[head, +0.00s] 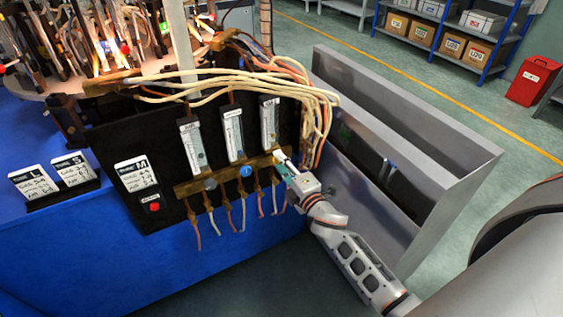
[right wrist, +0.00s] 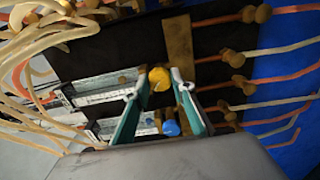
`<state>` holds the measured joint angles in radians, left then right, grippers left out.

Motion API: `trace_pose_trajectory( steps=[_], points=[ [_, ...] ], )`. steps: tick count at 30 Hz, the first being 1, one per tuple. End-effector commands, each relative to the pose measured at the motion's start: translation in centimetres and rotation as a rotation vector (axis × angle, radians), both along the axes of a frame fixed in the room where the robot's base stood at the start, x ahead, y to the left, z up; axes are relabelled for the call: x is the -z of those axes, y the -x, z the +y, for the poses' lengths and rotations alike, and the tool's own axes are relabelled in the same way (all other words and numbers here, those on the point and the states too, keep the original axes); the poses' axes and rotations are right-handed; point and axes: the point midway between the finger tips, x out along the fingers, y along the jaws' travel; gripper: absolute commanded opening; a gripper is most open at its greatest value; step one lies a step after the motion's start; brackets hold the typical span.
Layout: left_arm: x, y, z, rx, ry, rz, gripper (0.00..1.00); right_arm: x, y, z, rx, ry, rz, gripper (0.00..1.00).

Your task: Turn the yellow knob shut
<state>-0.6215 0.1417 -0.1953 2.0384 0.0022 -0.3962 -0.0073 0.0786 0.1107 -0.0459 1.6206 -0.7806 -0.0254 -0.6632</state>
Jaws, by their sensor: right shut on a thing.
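The yellow knob (right wrist: 159,78) shows in the right wrist view between the fingertips of my right gripper (right wrist: 160,84). The fingers are closed on its sides. In the head view my right gripper (head: 284,161) reaches the right end of the brass bar (head: 220,178), below the rightmost flow meter (head: 269,122). There the gripper hides most or all of the yellow knob. The blue knob (head: 246,171) is on the same bar, left of the gripper. It also shows in the right wrist view (right wrist: 171,128), between the fingers nearer the palm. My left gripper is out of view.
A grey knob (head: 210,184) sits further left on the bar. Several thin hoses (head: 243,215) hang below it. Pale cables (head: 300,92) loop above and beside the panel. A grey metal trough (head: 400,120) stands close on the right, near my arm.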

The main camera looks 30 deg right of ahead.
Motion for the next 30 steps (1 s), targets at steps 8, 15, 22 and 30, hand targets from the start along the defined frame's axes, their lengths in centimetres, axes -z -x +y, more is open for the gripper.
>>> trace_pose_trajectory(
  steps=[8, 15, 22, 30],
  points=[
    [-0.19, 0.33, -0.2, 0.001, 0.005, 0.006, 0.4, -0.09, 0.0, -0.01, 0.0, -0.127, 0.004, 0.03],
    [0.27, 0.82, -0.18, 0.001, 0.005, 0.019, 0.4, -0.03, 0.01, 0.02, -0.001, -0.168, 0.006, 0.03],
    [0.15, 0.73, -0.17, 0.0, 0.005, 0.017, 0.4, 0.01, 0.01, 0.03, -0.001, -0.171, 0.006, 0.03],
    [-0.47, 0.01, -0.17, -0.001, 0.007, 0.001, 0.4, 0.01, 0.01, 0.03, -0.001, -0.17, 0.007, 0.41]
  ],
)
